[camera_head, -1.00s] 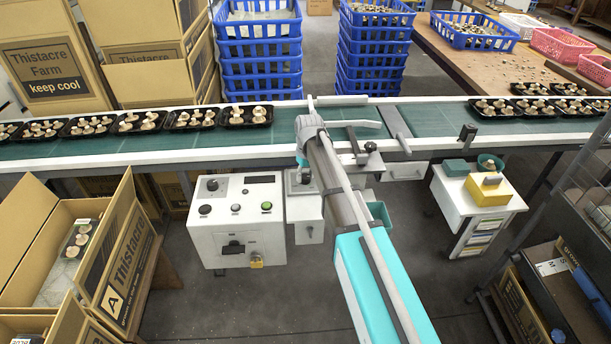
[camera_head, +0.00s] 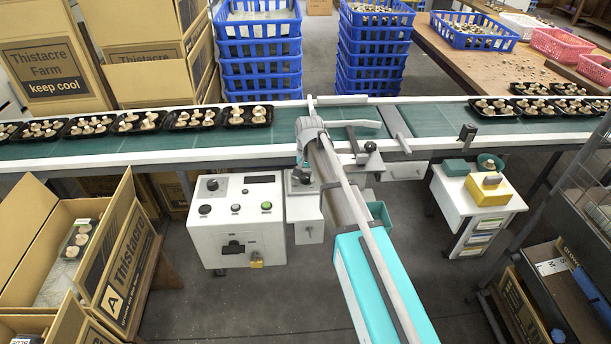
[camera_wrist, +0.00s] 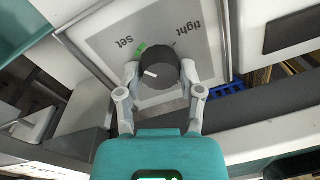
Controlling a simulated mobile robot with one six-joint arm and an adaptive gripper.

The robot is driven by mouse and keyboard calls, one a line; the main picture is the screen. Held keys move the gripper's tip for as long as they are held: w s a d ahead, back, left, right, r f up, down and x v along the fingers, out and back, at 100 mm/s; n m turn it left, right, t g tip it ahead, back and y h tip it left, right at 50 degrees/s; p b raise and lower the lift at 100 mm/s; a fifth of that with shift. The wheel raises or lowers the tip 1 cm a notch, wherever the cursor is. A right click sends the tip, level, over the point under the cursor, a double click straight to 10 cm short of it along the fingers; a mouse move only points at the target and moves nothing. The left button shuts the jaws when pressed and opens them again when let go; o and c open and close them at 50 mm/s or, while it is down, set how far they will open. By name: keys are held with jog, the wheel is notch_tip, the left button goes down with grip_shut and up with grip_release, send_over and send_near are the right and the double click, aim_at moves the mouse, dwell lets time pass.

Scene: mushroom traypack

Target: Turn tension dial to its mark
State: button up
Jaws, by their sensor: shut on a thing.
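The tension dial (camera_wrist: 160,68) is a dark round knob with a white pointer line, on a light grey plate (camera_wrist: 110,38) printed "Set" and "tight". A green mark (camera_wrist: 141,49) sits beside "Set". The pointer faces the left of the wrist view, a little below the green mark and apart from it. My gripper (camera_wrist: 160,80) is shut on the dial, one finger at each side. In the head view the dial (camera_head: 302,176) shows small beside the belt, and my arm hides most of the gripper.
A white control box (camera_head: 237,235) with buttons stands left of the dial. The green conveyor belt (camera_head: 285,125) runs behind it, carrying black mushroom trays (camera_head: 190,120). A white stand with a yellow block (camera_head: 488,190) is at right. Open cartons (camera_head: 60,230) stand at left.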

jog(key=shift+m, duration=0.5)
jog(key=o, duration=1.2)
jog(key=shift+c, duration=0.2)
jog(key=shift+n, duration=0.3)
